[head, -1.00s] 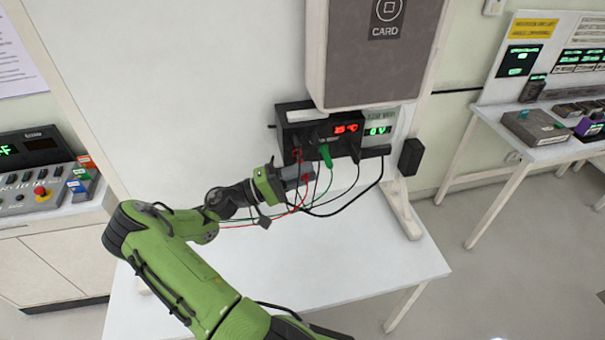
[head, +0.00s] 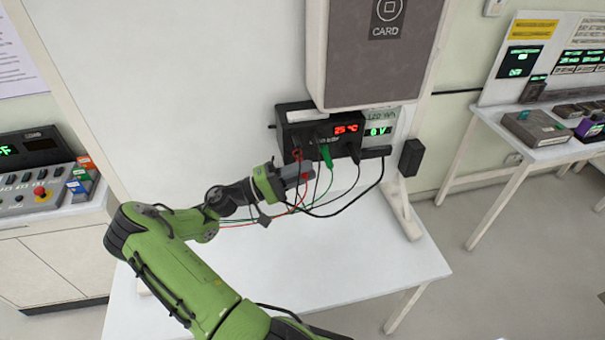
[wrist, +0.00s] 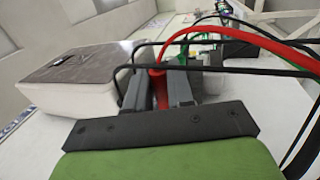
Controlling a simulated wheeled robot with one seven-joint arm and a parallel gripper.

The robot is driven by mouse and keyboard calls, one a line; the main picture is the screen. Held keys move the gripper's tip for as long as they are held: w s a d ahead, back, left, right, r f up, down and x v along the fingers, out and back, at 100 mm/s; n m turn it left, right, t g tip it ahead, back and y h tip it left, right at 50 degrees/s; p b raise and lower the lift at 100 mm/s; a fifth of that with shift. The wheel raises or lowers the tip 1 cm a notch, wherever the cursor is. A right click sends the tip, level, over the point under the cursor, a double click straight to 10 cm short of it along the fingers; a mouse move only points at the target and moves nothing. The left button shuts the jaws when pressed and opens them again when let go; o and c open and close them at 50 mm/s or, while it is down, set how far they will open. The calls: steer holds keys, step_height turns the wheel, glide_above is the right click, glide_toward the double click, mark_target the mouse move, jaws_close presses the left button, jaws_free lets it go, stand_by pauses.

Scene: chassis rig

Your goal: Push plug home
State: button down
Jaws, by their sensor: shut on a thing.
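My gripper (head: 296,178) is just below and left of the black power unit (head: 290,118) on the white panel. In the wrist view my gripper (wrist: 159,88) is shut on a red plug (wrist: 157,82) with a red cable running off to the right. The plug's tip and any socket in front of it are hidden. How deep each one sits I cannot tell.
Black cables (wrist: 225,45) cross close in front of my gripper in the wrist view. The grey card box (head: 380,50) stands above the unit. The white table (head: 380,270) below is mostly clear. A control console (head: 45,185) is at left, another bench (head: 540,150) at right.

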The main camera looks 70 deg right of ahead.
steer(key=shift+w+d+b, duration=0.15)
steer(key=shift+w+d, duration=0.15)
steer(key=shift+d, duration=0.2)
steer(key=shift+w+d+b, duration=0.15)
steer(key=shift+w+d, duration=0.1)
steer(key=shift+d, duration=0.25)
steer(key=c, duration=0.9)
jaws_free()
steer(key=b+v, duration=0.3)
steer(key=v, duration=1.2)
steer(key=shift+w+a+f, duration=0.2)
steer(key=shift+w+a, duration=0.05)
steer(key=shift+w, duration=0.05)
